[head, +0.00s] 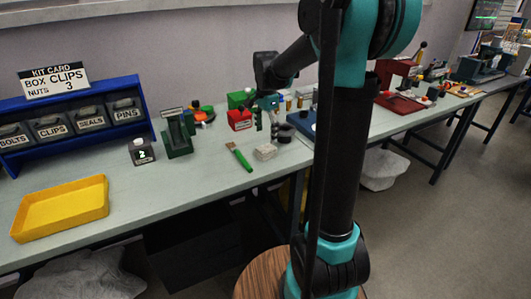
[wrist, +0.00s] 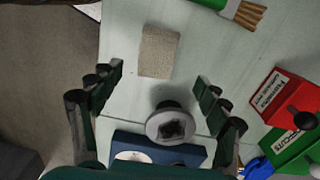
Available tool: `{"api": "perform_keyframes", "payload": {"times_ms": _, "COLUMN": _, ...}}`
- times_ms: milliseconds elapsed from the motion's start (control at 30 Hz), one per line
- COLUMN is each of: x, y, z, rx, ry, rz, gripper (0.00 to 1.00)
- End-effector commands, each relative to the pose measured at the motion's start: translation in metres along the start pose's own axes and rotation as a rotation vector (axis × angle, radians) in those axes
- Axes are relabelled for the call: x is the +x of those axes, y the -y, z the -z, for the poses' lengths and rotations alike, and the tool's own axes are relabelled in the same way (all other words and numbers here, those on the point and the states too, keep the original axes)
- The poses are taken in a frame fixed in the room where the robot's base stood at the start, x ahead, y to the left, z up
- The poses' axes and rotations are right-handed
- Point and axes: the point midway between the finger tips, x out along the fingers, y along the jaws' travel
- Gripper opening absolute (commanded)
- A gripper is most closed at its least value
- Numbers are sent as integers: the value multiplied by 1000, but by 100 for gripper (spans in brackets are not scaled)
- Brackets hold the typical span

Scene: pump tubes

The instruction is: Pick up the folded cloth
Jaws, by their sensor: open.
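The folded cloth (head: 265,152) is a small beige-grey block lying on the pale green bench near its front edge. In the wrist view the cloth (wrist: 158,52) lies flat just beyond my fingertips, roughly centred between them. My gripper (head: 267,122) is above the bench, behind the cloth in the head view. In the wrist view my gripper (wrist: 161,78) has its two dark fingers spread wide with nothing held between them. A dark round piece with a grey top (wrist: 172,126) stands between the fingers, nearer the palm.
A green-handled brush (head: 239,157) lies left of the cloth. A red box (head: 239,120) and a blue tray (wrist: 125,140) are close to my gripper. A yellow tray (head: 60,208) sits far left. The bench edge is close to the cloth; bare bench lies left of the brush.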

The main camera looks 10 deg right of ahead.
Motion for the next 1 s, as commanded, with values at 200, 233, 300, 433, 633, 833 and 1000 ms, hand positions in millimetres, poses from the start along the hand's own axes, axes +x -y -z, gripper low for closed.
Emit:
{"api": "perform_keyframes", "payload": {"times_ms": 200, "x": 19, "y": 0, "z": 0, "rx": 0, "ry": 0, "rz": 0, "gripper": 76}}
{"api": "perform_keyframes", "payload": {"times_ms": 233, "x": 20, "y": 0, "z": 0, "rx": -1, "ry": 0, "rz": 0, "gripper": 76}}
{"api": "perform_keyframes", "payload": {"times_ms": 300, "x": 25, "y": -1, "z": -1, "rx": -1, "ry": 0, "rz": 0, "gripper": 76}}
{"api": "perform_keyframes", "payload": {"times_ms": 433, "x": 43, "y": -4, "z": -4, "rx": -1, "ry": 0, "rz": 0, "gripper": 76}}
{"api": "perform_keyframes", "payload": {"times_ms": 633, "x": 67, "y": -5, "z": -5, "rx": -1, "ry": 0, "rz": 0, "gripper": 76}}
{"api": "perform_keyframes", "payload": {"times_ms": 833, "x": 72, "y": -5, "z": -5, "rx": -1, "ry": 0, "rz": 0, "gripper": 76}}
{"api": "perform_keyframes", "payload": {"times_ms": 1000, "x": 71, "y": -5, "z": -5, "rx": -1, "ry": 0, "rz": 0, "gripper": 68}}
